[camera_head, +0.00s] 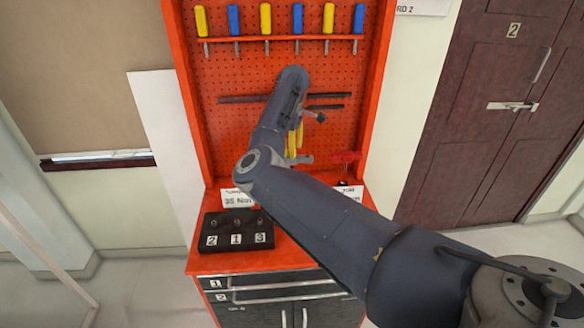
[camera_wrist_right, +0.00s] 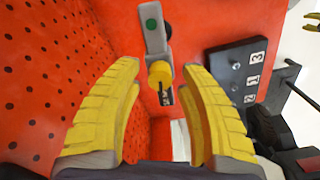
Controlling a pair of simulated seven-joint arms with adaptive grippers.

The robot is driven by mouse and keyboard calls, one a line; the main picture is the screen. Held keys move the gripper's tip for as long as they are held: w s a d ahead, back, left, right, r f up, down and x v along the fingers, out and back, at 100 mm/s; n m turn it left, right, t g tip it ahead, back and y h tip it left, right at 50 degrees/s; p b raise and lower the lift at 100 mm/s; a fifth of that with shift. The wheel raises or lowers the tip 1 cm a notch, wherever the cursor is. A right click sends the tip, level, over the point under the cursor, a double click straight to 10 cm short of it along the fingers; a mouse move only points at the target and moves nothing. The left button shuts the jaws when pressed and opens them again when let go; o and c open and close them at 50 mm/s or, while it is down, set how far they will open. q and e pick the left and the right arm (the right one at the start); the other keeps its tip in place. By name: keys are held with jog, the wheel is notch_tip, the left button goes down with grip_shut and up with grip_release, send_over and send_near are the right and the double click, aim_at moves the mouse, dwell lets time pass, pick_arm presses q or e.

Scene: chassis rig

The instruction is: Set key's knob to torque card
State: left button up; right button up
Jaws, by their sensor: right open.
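The key appears to be the grey tool in the right wrist view, with a flat grey bar (camera_wrist_right: 153,30) bearing a green dot. Its round yellow knob (camera_wrist_right: 160,74) has a dark mark; its setting is too small to read. My right gripper (camera_head: 295,143) has yellow fingers and is open. In the wrist view its fingers stand on either side of the knob, with visible gaps and no clear contact. A white torque card (camera_head: 238,198) on the cabinet top appears to read 25 Nm; my right arm partly hides the card area.
A red pegboard (camera_head: 225,75) stands behind, with a rack of yellow and blue screwdrivers (camera_head: 265,18) above. A black block (camera_head: 237,231) numbered 2, 1, 3 sits at the cabinet's front left. A red tool (camera_head: 345,157) is right of the gripper. Drawers (camera_head: 270,290) lie below.

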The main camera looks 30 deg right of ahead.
jog(key=n, duration=1)
jog(key=shift+n, duration=0.3)
jog(key=shift+c, duration=0.3)
grip_shut()
